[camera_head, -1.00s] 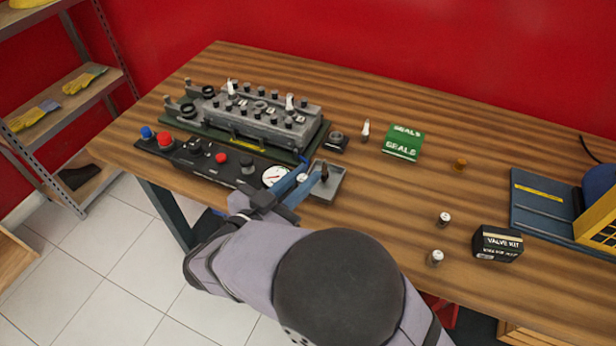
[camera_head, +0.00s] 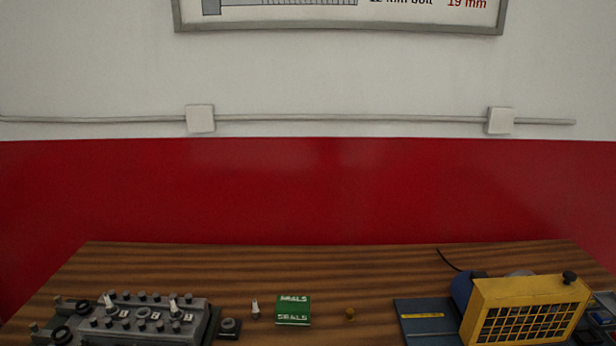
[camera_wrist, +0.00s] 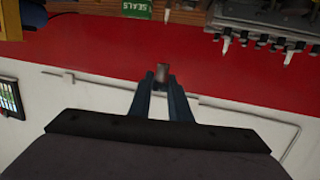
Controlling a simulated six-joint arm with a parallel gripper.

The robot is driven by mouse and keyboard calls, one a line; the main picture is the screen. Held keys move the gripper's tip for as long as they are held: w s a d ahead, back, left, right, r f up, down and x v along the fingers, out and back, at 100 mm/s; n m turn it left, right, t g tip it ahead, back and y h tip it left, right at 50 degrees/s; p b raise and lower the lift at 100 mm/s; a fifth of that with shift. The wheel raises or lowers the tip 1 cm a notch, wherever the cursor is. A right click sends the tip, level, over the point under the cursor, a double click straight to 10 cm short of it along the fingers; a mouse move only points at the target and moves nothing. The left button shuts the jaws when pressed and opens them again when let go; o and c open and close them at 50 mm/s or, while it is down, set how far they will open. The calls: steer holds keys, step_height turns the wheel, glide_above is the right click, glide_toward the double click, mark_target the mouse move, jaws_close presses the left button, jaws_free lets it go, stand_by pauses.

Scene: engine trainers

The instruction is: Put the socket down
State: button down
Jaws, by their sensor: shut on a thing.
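The socket (camera_wrist: 162,72) is a small brownish-grey cylinder at the tips of my gripper in the wrist view. My gripper (camera_wrist: 162,80) has two blue fingers, shut on the socket from both sides. The wrist view is upside down, with the table along its top edge. The socket shows against the red and white wall, apart from the table. My gripper and the socket are outside the head view.
The engine head (camera_head: 140,318) stands at the table's left, with a green SEALS box (camera_head: 293,310) and a white-tipped plug (camera_head: 255,308) to its right. Bare wood (camera_head: 330,265) runs behind.

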stand_by(0.7)
step_height(320, 180, down, 8)
steer(key=b, duration=0.7)
steer(key=shift+b, duration=0.35)
steer(key=shift+r, duration=0.15)
steer(key=shift+f+p, duration=0.65)
steer(key=shift+f, duration=4.2)
steer(key=shift+f, duration=0.2)
steer(key=c, duration=1.6)
jaws_free()
steer(key=shift+c, duration=0.2)
steer(key=shift+f+b, duration=0.1)
steer(key=shift+b, duration=0.4)
